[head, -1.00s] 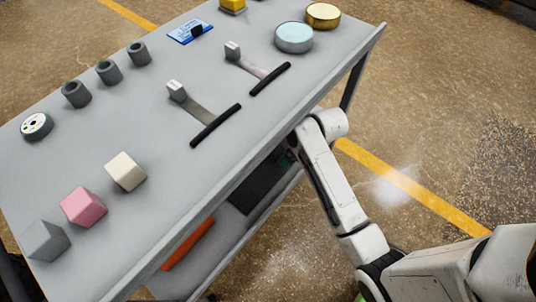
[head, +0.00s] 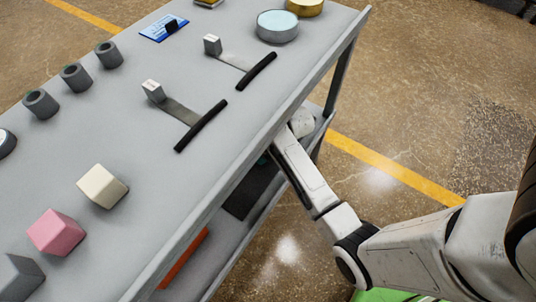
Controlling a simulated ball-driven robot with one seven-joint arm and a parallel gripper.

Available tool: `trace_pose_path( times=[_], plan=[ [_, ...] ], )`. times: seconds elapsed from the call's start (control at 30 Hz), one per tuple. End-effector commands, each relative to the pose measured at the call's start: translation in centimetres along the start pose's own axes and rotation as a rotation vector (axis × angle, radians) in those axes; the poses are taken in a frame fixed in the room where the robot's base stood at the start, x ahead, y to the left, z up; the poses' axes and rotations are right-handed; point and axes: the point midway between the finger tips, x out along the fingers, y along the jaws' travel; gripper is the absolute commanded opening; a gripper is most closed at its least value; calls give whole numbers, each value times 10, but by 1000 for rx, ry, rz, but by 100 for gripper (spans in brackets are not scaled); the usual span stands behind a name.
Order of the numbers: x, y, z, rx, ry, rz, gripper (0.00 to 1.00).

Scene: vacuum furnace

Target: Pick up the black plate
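A flat dark plate (head: 246,196), which looks like the black plate, lies on the cart's lower shelf. The grey top deck hides part of it. My arm (head: 304,172) reaches in from the right and passes behind the deck's front edge, close to the right of the plate. My gripper is hidden under the top deck, so I cannot see whether it touches anything.
The grey top deck (head: 130,125) overhangs the lower shelf (head: 222,250). An orange-red item (head: 184,262) lies on that shelf, left of the plate. The deck holds a pink cube (head: 57,232), a cream cube (head: 102,186) and black-handled tools (head: 201,126). The floor at right is clear.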

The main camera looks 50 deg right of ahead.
Motion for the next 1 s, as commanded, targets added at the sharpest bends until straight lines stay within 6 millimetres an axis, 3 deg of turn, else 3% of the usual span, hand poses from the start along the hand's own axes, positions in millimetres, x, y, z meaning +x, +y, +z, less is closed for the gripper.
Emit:
trace_pose_path(
  times=[0.17,1.0],
  plan=[
    [-1,0,0,0,0,0,92],
    [-1,0,0,0,-1,0,11]
  ],
)
